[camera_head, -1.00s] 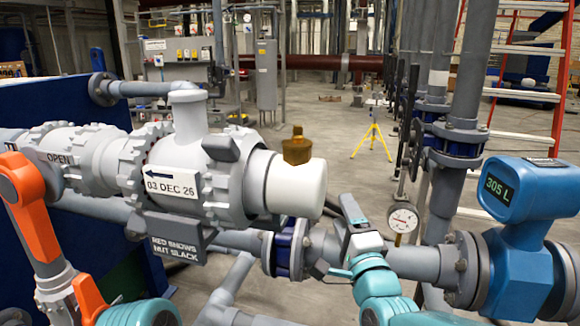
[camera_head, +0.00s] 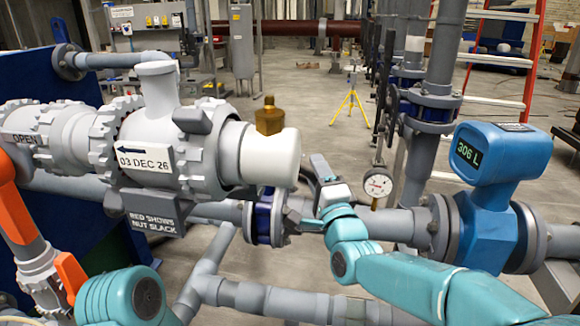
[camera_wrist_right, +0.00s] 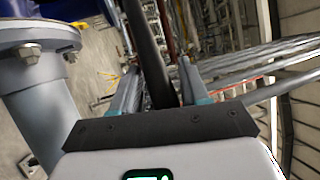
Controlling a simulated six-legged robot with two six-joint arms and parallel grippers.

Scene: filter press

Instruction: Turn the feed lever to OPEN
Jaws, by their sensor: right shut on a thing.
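My right gripper (camera_head: 309,222) is at the grey pipe, just right of a blue-collared flanged fitting (camera_head: 264,219). In the right wrist view, its two fingers (camera_wrist_right: 157,90) are on either side of a long dark bar (camera_wrist_right: 148,45), which I take to be the feed lever, and the gripper is shut on it. In the head view, the gripper and wrist hide most of the lever. My left arm (camera_head: 120,298) shows only at the bottom left, and its gripper is out of frame.
A blue flow meter (camera_head: 497,170) reading 306 L stands right of my right wrist. A round gauge (camera_head: 378,184) is close behind the wrist. A grey housing with a brass plug (camera_head: 269,117) stands left. A lower pipe (camera_head: 260,298) runs beneath my arm.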

